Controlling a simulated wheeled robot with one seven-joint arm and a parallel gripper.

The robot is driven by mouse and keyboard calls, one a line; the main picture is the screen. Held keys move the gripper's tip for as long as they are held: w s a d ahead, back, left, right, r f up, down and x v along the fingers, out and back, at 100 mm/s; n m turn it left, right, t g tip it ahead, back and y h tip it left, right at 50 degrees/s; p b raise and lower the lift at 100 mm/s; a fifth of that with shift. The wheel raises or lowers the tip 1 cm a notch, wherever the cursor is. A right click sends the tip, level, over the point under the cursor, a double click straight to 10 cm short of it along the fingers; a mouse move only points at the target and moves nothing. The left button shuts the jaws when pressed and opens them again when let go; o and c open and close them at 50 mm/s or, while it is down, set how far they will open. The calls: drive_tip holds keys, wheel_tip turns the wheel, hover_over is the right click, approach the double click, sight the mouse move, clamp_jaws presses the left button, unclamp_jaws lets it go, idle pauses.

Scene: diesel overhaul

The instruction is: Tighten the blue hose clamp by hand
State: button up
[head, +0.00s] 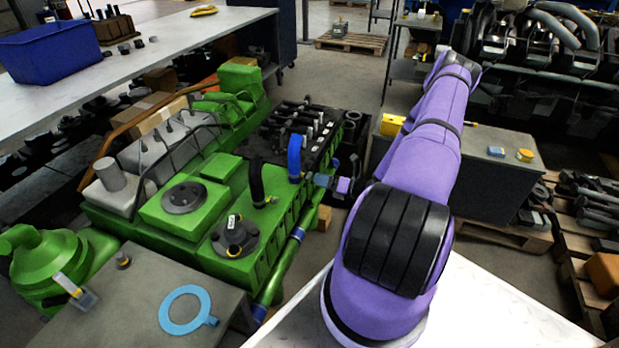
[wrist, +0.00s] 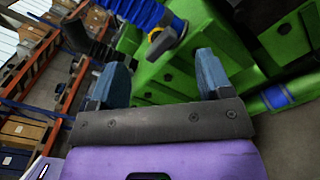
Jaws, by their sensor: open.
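A ribbed blue hose (head: 294,155) stands upright at the near right edge of the green engine (head: 190,205). In the wrist view the blue hose (wrist: 145,14) ends in a dark collar with a yellow part, the clamp (wrist: 155,35), just beyond the fingertips. In the head view the clamp is too small to make out. My gripper (head: 318,180) is beside the hose's lower end, to its right. In the wrist view my gripper (wrist: 158,70) has its two blue-grey fingers spread wide, with nothing between them. The clamp appears apart from both fingers.
A black hose (head: 257,180) rises from the engine left of the blue one. A green pipe (head: 290,255) runs along the engine's side. A grey table (head: 130,325) with a light-blue ring (head: 187,310) is at the near left. A grey cabinet (head: 490,180) stands right of my arm.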

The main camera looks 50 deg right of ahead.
sight(311, 177)
drive_tip(key=n, duration=0.6)
drive_tip(key=shift+n, duration=0.4)
drive_tip(key=n, duration=0.5)
drive_tip(key=shift+n, duration=0.3)
drive_tip(key=n, duration=0.6)
drive_tip(key=shift+n, duration=0.3)
drive_tip(key=n, duration=0.6)
drive_tip(key=shift+n, duration=0.4)
drive_tip(key=shift+x, duration=2.5)
clamp_jaws()
drive_tip(key=shift+w, duration=0.1)
